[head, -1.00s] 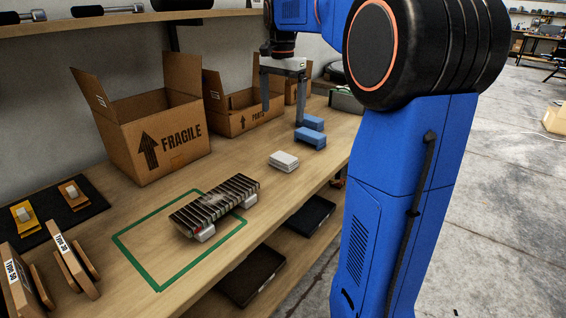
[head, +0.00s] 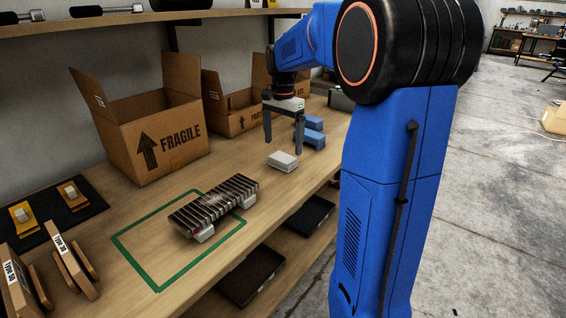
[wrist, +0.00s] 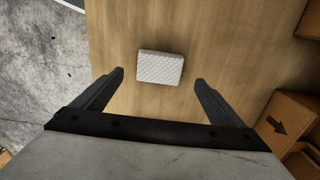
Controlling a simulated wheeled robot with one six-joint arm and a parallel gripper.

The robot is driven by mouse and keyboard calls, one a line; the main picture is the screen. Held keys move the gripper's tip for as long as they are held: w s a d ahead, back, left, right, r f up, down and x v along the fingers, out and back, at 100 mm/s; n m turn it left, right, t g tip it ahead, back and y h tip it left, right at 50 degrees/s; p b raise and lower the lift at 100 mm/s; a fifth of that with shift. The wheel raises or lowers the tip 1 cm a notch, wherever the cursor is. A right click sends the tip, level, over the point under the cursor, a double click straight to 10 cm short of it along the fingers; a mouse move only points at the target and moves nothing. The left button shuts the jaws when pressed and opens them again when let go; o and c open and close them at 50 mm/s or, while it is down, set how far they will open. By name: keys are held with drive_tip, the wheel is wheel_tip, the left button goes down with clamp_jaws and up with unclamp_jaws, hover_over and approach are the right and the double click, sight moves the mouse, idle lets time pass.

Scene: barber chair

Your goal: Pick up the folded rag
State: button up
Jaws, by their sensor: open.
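The folded rag (head: 283,161) is a small white, flat, layered pad lying on the wooden bench. In the wrist view the rag (wrist: 160,68) shows a quilted top and lies a little beyond the fingertips, roughly centred between them. My gripper (head: 283,146) points down above the bench, open and empty. Its fingers also show in the wrist view (wrist: 159,77), spread wider than the rag. The gripper is above the rag and apart from it.
Blue blocks (head: 313,139) sit just right of the rag. A FRAGILE carton (head: 160,135) and another open carton (head: 232,110) stand behind. A striped dark part (head: 213,204) rests in a green outline (head: 160,288) on the left. The bench between is clear.

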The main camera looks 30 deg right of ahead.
sight(283, 157)
drive_tip(key=shift+s+f, duration=0.1)
drive_tip(key=shift+f, duration=2.65)
drive_tip(key=c, duration=1.1)
